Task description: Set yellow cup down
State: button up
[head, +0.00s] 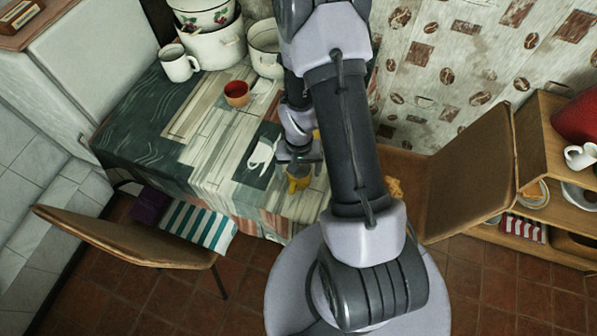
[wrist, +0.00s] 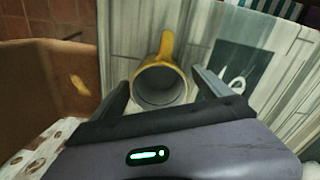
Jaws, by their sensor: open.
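The yellow cup (head: 298,180) stands upright on the table (head: 205,135), near its front right edge. My gripper (head: 300,160) is just above and behind it in the head view. In the wrist view the cup (wrist: 160,86) shows its grey inside, with its yellow handle pointing away from my gripper. The two fingers of my gripper (wrist: 162,92) are apart, one on each side of the cup, with a visible gap on both sides. The cup's base is hidden in the wrist view.
A red cup (head: 237,93) stands farther back on the table. A white mug (head: 179,63) and white pots (head: 214,45) are at the back. Chairs stand at the left (head: 130,240) and right (head: 465,180). The table's left middle is clear.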

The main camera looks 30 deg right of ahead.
jog(key=a+r+t+p, duration=0.1)
jog(key=a+r, duration=0.1)
jog(key=r, duration=1)
jog(key=a+r+t+p, duration=0.1)
jog(key=a+r+p, duration=0.15)
jog(key=r, duration=1.05)
jog(key=s+a+r+t+y, duration=0.1)
jog(key=s+a+r+t, duration=0.1)
jog(key=s+a+r, duration=0.3)
jog(key=s+a+r+n+t+y+b, duration=0.1)
jog(key=s+a+r, duration=0.4)
jog(key=r, duration=0.5)
jog(key=shift+s+t, duration=0.4)
jog(key=shift+s, duration=0.1)
jog(key=shift+r, duration=0.1)
